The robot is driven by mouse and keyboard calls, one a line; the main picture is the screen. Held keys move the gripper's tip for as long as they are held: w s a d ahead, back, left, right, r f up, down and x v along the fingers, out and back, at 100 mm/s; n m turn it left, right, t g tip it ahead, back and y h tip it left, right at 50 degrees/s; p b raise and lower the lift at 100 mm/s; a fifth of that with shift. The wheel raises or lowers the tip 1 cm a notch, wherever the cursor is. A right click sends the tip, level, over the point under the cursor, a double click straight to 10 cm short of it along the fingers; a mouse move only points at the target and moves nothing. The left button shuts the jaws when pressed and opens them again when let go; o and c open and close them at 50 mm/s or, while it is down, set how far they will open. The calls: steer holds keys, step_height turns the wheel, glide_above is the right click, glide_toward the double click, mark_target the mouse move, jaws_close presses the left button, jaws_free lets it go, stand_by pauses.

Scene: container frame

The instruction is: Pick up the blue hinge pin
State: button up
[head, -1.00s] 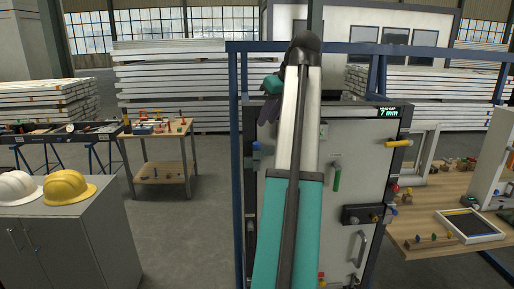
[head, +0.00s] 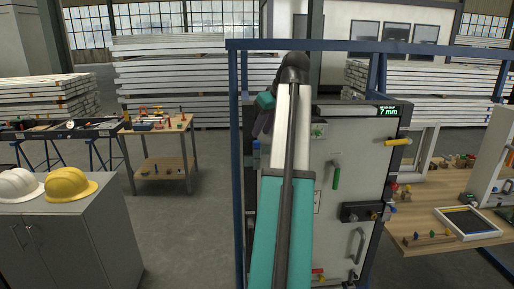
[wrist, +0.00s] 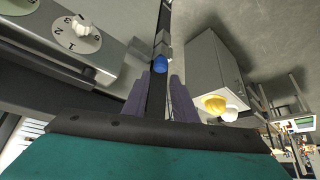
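The blue hinge pin (head: 256,148) sits upright at the left edge of the grey door panel in the head view. In the wrist view, its rounded blue head (wrist: 160,63) shows on a grey hinge just beyond my fingertips. My gripper (wrist: 159,80) is open, with its two dark purple fingers apart and nothing between them. The pin's head lines up with the gap between them. In the head view, my gripper (head: 262,124) is just above the pin, partly hidden by my arm.
A blue frame post (head: 238,170) stands just left of the hinge. A numbered dial (wrist: 80,34) is at upper left in the wrist view. A grey cabinet (head: 85,235) with helmets stands left.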

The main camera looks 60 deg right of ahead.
mark_target(257, 141)
steer(key=shift+p+x, duration=0.9)
steer(key=shift+x, duration=0.35)
steer(key=shift+p+x, duration=0.4)
steer(key=shift+x, duration=0.85)
steer(key=shift+s+a+f, duration=0.1)
steer(key=shift+s, duration=0.1)
jaws_close()
